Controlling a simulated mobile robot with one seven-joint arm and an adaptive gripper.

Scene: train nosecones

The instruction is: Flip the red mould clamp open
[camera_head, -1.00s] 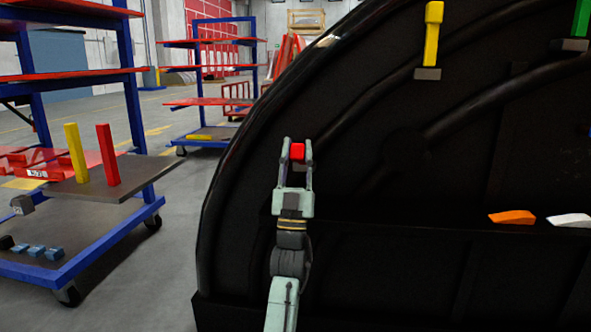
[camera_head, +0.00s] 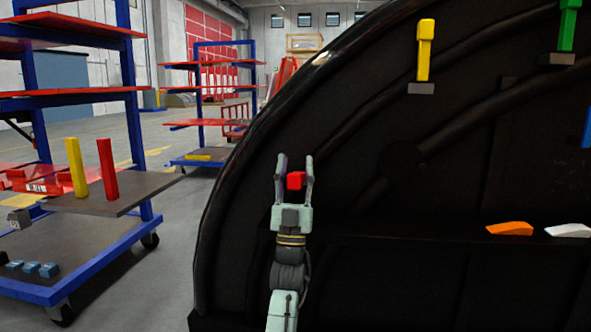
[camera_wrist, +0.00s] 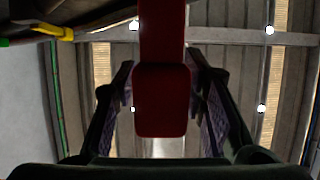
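The red mould clamp (camera_head: 296,181) is at the left part of the black mould, and its block sits between my gripper's fingers. My gripper (camera_head: 295,162) is open around it, with the fingers reaching past the red block. In the wrist view the red clamp (camera_wrist: 162,100) hangs down between the two fingers, with a gap on each side. Its upper part runs out of the top of that picture. The clamp's base is hidden in the head view.
A yellow clamp (camera_head: 424,50), a green clamp (camera_head: 567,25) and a blue clamp (camera_head: 587,128) stand along the mould. An orange piece (camera_head: 510,229) and a white piece (camera_head: 568,231) lie on its ledge (camera_head: 400,236). A blue-framed cart (camera_head: 95,275) stands left, with open floor between.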

